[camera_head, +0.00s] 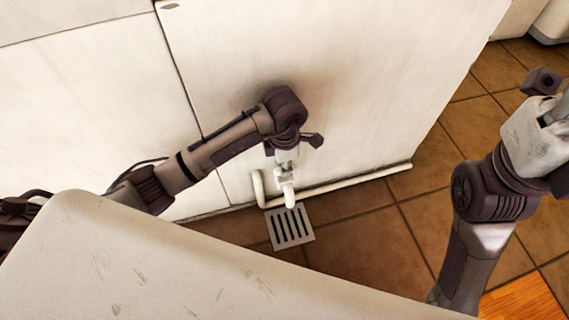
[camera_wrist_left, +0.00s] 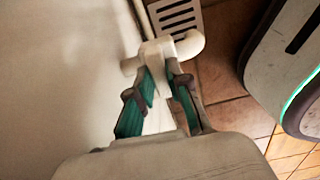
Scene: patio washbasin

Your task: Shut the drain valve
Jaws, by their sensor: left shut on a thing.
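The drain valve (camera_head: 289,196) is a small white fitting with a downturned spout, low against the pale panel and above the floor drain. In the left wrist view the valve (camera_wrist_left: 188,44) shows its curved spout and a stub on the other side. My left gripper (camera_head: 285,172) reaches down to it from above. In the left wrist view the teal-padded fingers of the left gripper (camera_wrist_left: 161,80) are closed on a white part of the valve. The fingers partly hide that part, and its exact angle is hard to tell. My right gripper body (camera_head: 535,130) is cut off by the right edge; its fingers are unclear.
A slotted drain grate (camera_head: 290,226) lies in the brown tiled floor (camera_head: 370,245) under the spout. A white pipe (camera_head: 345,181) runs along the panel's foot. The pale panel (camera_head: 330,60) stands close behind the left arm. Open floor lies to the right.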

